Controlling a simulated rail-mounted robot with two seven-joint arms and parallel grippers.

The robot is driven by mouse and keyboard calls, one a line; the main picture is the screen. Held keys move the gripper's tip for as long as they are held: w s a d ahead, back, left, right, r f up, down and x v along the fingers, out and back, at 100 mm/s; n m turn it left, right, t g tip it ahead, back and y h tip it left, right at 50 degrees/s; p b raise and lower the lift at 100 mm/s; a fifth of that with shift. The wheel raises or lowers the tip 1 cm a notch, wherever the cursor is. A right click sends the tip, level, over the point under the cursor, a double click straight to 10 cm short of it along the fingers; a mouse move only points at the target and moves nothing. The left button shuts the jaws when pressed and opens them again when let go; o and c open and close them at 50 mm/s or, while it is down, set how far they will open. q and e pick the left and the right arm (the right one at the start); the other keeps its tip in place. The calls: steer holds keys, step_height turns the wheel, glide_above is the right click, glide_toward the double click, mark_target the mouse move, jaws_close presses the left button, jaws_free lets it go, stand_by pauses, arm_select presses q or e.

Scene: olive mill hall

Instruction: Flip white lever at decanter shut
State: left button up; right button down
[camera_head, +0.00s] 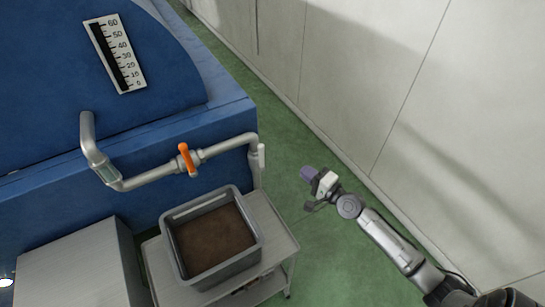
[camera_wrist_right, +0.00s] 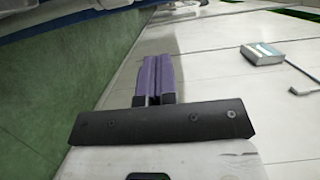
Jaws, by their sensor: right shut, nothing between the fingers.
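The decanter (camera_head: 100,90) is a large blue machine at the left of the head view. A grey metal pipe (camera_head: 228,145) runs along its front and bends down at the right end. A valve lever (camera_head: 187,160) sits on this pipe; it looks orange, not white, and lies across the pipe. My left gripper is not in view.
A grey crate (camera_head: 257,240) with brown contents stands on a metal cart (camera_head: 283,243) below the pipe. A grey metal box (camera_head: 75,270) is left of it. A pale wall (camera_head: 350,80) bounds the right side. Green floor (camera_head: 285,150) lies between wall and machine.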

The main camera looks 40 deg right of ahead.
glide_toward(261, 158)
steer(key=w+d+r, duration=0.2)
steer(key=w+d, duration=0.3)
steer(key=w+a, duration=0.1)
steer(key=w+a+p, duration=0.1)
steer(key=a, duration=0.1)
steer(key=shift+w+a+f, duration=0.15)
steer(key=shift+a, duration=0.15)
